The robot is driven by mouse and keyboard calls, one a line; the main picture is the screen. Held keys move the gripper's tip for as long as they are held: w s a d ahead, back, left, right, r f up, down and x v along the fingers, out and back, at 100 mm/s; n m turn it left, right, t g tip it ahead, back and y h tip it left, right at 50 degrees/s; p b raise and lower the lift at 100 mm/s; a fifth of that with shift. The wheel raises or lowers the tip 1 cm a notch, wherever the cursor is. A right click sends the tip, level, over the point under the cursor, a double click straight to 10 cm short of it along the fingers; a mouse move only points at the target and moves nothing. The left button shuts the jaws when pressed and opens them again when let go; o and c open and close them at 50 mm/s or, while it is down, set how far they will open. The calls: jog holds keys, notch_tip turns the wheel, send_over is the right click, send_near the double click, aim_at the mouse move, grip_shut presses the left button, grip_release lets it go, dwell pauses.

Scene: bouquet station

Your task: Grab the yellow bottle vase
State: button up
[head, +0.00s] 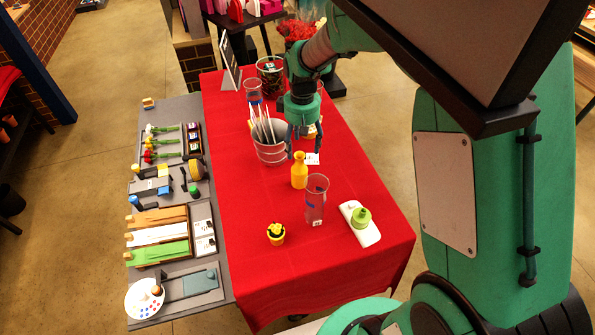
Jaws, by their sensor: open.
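The yellow bottle vase (299,172) stands upright near the middle of the red-covered table in the head view. It has a narrow neck and a wider body. My gripper (301,150) hangs from my arm just above and behind the vase, pointing down. Its fingers are apart, with nothing seen between them. One finger shows close to the vase's mouth; I cannot tell whether they touch.
A grey bucket with white sticks (270,150) stands left of the vase. A clear tall glass (316,200) stands in front right. A small yellow pot (276,234) and a white tray with a green object (361,224) stand nearer. The red tablecloth (250,200) is clear at left.

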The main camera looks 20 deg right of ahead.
aim_at(300, 163)
jog(key=shift+w+f, duration=0.2)
jog(key=shift+f, duration=0.3)
jog(key=shift+w+f, duration=0.2)
jog(key=shift+f, duration=0.3)
jog(key=shift+f, duration=4.25)
jog(key=shift+a+f, duration=0.1)
jog(key=shift+f, duration=2.5)
jog(key=c, duration=1.5)
jog(key=shift+r, duration=0.1)
